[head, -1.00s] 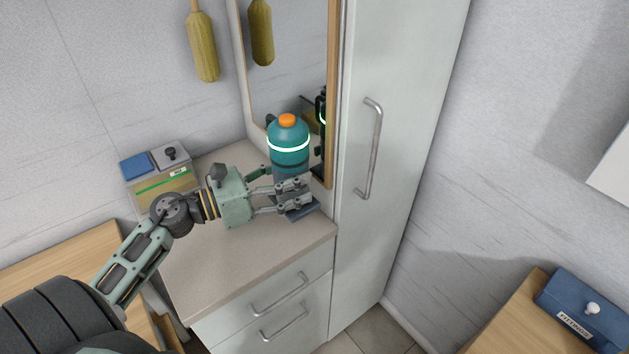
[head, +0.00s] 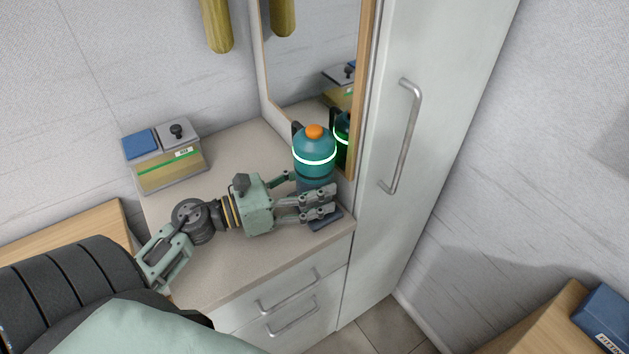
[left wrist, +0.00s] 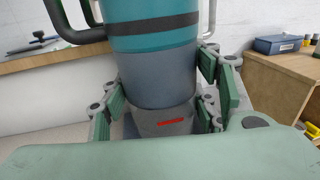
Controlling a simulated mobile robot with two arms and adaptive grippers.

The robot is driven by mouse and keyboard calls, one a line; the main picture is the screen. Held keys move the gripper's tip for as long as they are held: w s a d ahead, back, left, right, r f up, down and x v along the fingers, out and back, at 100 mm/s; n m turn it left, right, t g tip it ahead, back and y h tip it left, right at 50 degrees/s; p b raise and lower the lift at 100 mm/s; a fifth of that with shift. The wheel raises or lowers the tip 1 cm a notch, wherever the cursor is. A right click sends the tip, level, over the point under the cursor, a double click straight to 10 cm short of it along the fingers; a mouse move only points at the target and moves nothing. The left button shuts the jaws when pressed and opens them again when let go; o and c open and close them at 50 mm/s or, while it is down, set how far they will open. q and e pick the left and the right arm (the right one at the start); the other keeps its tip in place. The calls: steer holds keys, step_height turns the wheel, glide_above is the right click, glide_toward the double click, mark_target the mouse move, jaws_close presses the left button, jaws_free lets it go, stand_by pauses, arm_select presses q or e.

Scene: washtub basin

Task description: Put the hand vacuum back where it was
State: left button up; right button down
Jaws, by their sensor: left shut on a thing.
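The hand vacuum (head: 314,155) is a teal upright cylinder with an orange top button, a glowing pale ring and a dark handle behind. It stands near the counter's right corner, in front of the mirror. My left gripper (head: 305,196) is shut around its lower dark part. A flat dark-blue piece (head: 325,220) shows below the fingers; I cannot tell whether the vacuum touches it. In the left wrist view the vacuum's teal and grey body (left wrist: 158,75) is upright between the fingers (left wrist: 165,98), with a red mark low on the grey part. My right gripper is not in view.
The counter (head: 240,148) has free room left and behind the vacuum. A box with a blue top (head: 170,165) stands at the back left. The mirror (head: 310,60) and a tall cabinet (head: 400,200) stand close on the right. A blue case (head: 605,318) sits on a wooden unit.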

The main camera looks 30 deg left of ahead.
arm_select(q)
steer(key=o, duration=0.9)
steer(key=shift+s+d, duration=0.2)
steer(key=shift+d, duration=0.05)
steer(key=shift+o, duration=1)
steer(key=shift+s+d+r, duration=0.1)
steer(key=shift+s+r, duration=0.1)
steer(key=shift+o, duration=0.9)
steer(key=shift+w+f, duration=0.15)
steer(key=shift+s+a, duration=0.3)
steer(key=shift+s, duration=0.1)
steer(key=b+v, duration=0.3)
steer(key=v, duration=0.7)
steer(key=shift+s+a, duration=0.1)
steer(key=shift+a, duration=0.05)
steer(key=shift+s+a, duration=0.2)
steer(key=shift+s, duration=0.15)
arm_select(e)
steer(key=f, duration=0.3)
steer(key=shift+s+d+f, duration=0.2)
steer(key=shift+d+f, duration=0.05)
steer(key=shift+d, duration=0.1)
